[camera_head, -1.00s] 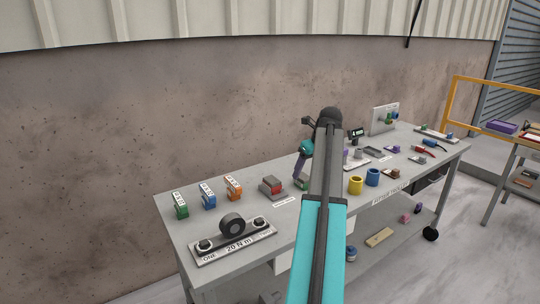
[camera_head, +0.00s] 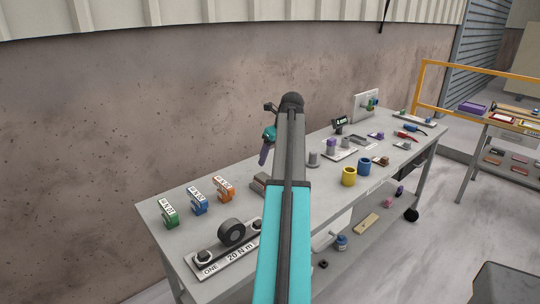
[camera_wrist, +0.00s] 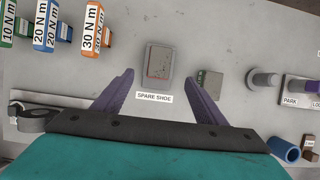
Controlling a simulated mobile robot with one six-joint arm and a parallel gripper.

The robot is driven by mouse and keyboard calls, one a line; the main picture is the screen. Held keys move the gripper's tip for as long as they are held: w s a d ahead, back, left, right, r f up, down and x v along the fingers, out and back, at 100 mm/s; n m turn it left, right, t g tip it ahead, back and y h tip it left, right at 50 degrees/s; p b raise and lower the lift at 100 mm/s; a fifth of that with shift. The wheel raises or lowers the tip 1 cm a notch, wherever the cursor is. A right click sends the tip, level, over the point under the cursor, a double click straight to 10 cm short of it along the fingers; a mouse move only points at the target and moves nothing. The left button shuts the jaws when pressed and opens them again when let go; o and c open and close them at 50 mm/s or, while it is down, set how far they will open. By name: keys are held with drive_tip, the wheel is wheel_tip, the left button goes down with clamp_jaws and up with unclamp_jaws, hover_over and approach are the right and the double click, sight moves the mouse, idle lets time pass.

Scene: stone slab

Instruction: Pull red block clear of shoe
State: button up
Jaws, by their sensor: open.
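The grey shoe (camera_wrist: 148,62) sits on the grey bench above a "SPARE SHOE" label in the wrist view. A dull red block (camera_wrist: 160,64) shows within its grey outline; how deep it sits is unclear. In the head view my arm hides much of the shoe (camera_head: 259,184), and I cannot make out the red block there. My gripper (camera_wrist: 160,76) has two purple fingers spread wide and empty. In the wrist view their tips lie either side of the shoe's near edge, apparently above the bench. One purple finger shows in the head view (camera_head: 264,155).
A small grey-green block (camera_wrist: 208,82) stands right of the shoe, close to the right fingertip. Green, blue and orange torque-marked pieces (camera_head: 198,202) stand left. A "20 N m" plate with a black roller (camera_head: 231,232) lies in front. Yellow and blue cups (camera_head: 349,177) stand right.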

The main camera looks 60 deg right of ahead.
sight(264, 177)
drive_tip(key=shift+w+f, duration=0.1)
drive_tip(key=shift+p+x, duration=1.15)
drive_tip(key=shift+x, duration=5.6)
drive_tip(key=shift+f, duration=0.1)
drive_tip(key=c, duration=1.3)
drive_tip(key=shift+s, duration=0.2)
drive_tip(key=shift+c, duration=0.2)
drive_tip(key=shift+s+a+p, duration=0.35)
drive_tip(key=shift+s+a, duration=0.1)
drive_tip(key=shift+s, duration=0.9)
drive_tip(key=shift+s+a+p, duration=0.35)
drive_tip(key=shift+s+a, duration=0.1)
drive_tip(key=shift+s, duration=0.9)
drive_tip(key=shift+s+a+p, duration=0.35)
drive_tip(key=shift+s+a, duration=0.1)
drive_tip(key=shift+s, duration=0.9)
drive_tip(key=shift+s+a+r+p, duration=0.25)
drive_tip(key=shift+s+r+p, duration=0.45)
drive_tip(key=shift+r+p, duration=0.1)
drive_tip(key=shift+s+a+r+p, duration=0.25)
drive_tip(key=shift+s+r+p, duration=0.4)
drive_tip(key=shift+s+r, duration=0.1)
